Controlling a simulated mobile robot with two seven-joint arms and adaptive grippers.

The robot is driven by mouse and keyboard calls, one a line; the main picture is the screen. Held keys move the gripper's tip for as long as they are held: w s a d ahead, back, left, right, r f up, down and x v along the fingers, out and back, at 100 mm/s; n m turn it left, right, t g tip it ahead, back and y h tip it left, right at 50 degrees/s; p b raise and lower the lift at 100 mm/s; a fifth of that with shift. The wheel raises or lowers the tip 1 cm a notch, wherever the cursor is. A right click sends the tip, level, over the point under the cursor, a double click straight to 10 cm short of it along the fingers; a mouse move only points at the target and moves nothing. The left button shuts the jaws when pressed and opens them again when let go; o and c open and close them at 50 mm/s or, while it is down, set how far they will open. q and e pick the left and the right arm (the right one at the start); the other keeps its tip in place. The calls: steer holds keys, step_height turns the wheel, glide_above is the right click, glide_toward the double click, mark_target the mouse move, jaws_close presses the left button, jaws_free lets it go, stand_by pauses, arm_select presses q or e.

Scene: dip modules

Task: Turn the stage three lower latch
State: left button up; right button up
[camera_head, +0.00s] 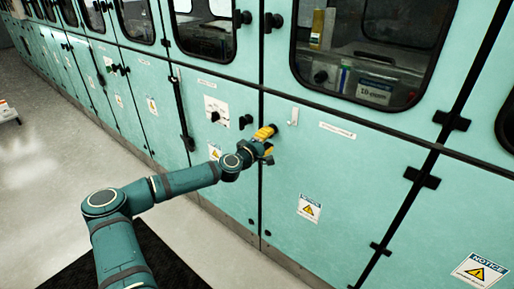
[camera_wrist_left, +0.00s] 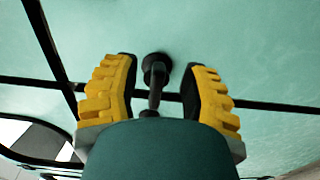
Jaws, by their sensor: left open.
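My left gripper (camera_head: 268,144) has yellow fingers and is at the teal cabinet door just right of a vertical seam. In the left wrist view the open left gripper (camera_wrist_left: 166,85) has one finger on each side of a black latch (camera_wrist_left: 155,72). The latch has a round base on the teal panel and a narrow handle, with visible gaps to both fingers. Another black latch (camera_head: 245,121) sits left of the seam. My right gripper is not in view.
The teal cabinet row (camera_head: 360,190) has upper windows (camera_head: 376,45) and black hinges (camera_head: 422,178). Two upper latches (camera_head: 273,21) flank the seam above. A dark mat (camera_head: 150,255) lies on the pale floor (camera_head: 45,165).

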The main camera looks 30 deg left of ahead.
arm_select(q)
steer(key=s, duration=1)
steer(key=shift+a, duration=0.4)
